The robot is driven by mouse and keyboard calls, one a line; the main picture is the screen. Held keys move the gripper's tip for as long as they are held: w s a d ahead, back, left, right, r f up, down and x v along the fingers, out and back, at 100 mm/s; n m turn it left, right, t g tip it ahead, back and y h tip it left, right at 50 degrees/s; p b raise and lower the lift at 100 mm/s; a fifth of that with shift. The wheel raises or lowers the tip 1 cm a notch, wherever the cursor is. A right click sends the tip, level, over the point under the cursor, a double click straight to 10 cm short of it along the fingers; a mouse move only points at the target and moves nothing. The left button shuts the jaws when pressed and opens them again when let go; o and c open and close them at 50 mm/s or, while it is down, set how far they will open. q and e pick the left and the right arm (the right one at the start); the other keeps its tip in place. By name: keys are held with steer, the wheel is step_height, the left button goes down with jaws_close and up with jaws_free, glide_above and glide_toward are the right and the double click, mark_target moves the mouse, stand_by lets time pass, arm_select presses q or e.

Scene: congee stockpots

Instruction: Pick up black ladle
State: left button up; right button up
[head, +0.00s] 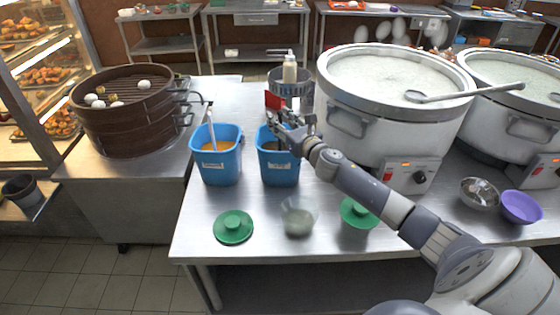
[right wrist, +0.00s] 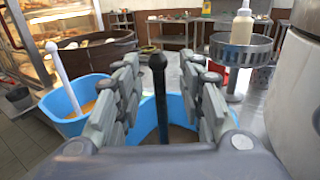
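The black ladle's handle (right wrist: 159,95) stands upright in the right wrist view, with a rounded knob at its top. It rises from the right blue bucket (head: 280,170); its lower end is hidden inside. My right gripper (head: 288,130) is over this bucket in the head view. In the right wrist view its fingers are spread to either side of the handle, with a visible gap on both sides. In the head view the gripper covers most of the ladle. My left gripper is not in view.
A left blue bucket (head: 221,165) holds a white-handled ladle (head: 211,130). Behind the gripper are a bottle (head: 290,70) on a round stand and a red object (head: 272,100). A large stockpot (head: 350,128) stands close right.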

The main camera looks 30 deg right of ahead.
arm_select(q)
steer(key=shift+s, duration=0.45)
arm_select(e)
steer(key=shift+w, duration=0.3)
jaws_close()
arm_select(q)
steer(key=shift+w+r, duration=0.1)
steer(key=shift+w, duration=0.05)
